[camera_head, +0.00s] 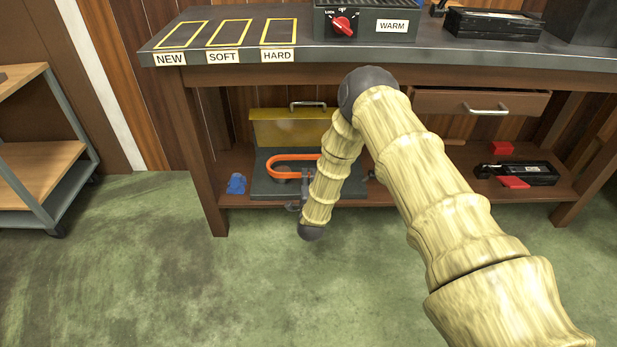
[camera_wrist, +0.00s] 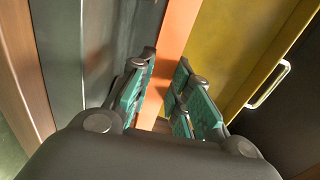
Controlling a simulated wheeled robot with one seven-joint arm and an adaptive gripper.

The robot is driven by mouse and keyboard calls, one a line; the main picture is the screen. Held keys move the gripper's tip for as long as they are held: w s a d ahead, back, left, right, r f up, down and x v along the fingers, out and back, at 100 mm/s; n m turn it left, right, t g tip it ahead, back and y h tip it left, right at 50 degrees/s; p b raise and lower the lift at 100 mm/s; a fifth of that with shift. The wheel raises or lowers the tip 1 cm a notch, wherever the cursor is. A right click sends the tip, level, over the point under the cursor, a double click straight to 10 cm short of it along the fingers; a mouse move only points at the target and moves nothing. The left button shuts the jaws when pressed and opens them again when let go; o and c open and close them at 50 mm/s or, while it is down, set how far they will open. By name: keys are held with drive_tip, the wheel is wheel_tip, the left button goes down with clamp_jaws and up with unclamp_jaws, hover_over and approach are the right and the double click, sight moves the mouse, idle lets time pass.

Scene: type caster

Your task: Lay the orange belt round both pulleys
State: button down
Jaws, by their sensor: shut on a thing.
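The orange belt (camera_head: 268,168) shows in the head view as a rounded loop over a dark base plate (camera_head: 264,187) on the lower shelf. Its right part is hidden behind my arm. A dark round shape inside the loop's left end may be a pulley; I cannot tell whether the belt is seated on it. The other pulley is not visible. In the wrist view my gripper (camera_wrist: 164,82) has its green-padded fingers on both sides of the orange belt (camera_wrist: 178,32) and is shut on it. In the head view the gripper is mostly hidden by my arm.
A yellow cover (camera_head: 280,130) with a handle stands behind the base plate. A blue cloth-like item (camera_head: 236,184) lies to its left. A black tool (camera_head: 530,173) and red pieces lie right on the shelf. The bench top (camera_head: 240,72) overhangs the shelf; the floor in front is clear.

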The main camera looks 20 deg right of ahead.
drive_tip(key=shift+f+b, duration=1)
drive_tip(key=shift+f, duration=0.6)
drive_tip(key=shift+s+a+f+b, duration=0.1)
drive_tip(key=shift+s+f+b, duration=0.2)
drive_tip(key=shift+f, duration=0.2)
drive_tip(key=shift+w, duration=0.1)
drive_tip(key=c, duration=1.3)
unclamp_jaws()
drive_tip(key=shift+s+a+f, duration=0.15)
drive_tip(key=shift+s, duration=0.1)
drive_tip(key=shift+o, duration=0.6)
drive_tip(key=r+v, duration=0.1)
drive_tip(key=v, duration=0.8)
drive_tip(key=shift+s, duration=0.4)
drive_tip(key=shift+s+a+r, duration=0.2)
drive_tip(key=shift+s+r, duration=0.1)
drive_tip(key=shift+s, duration=0.25)
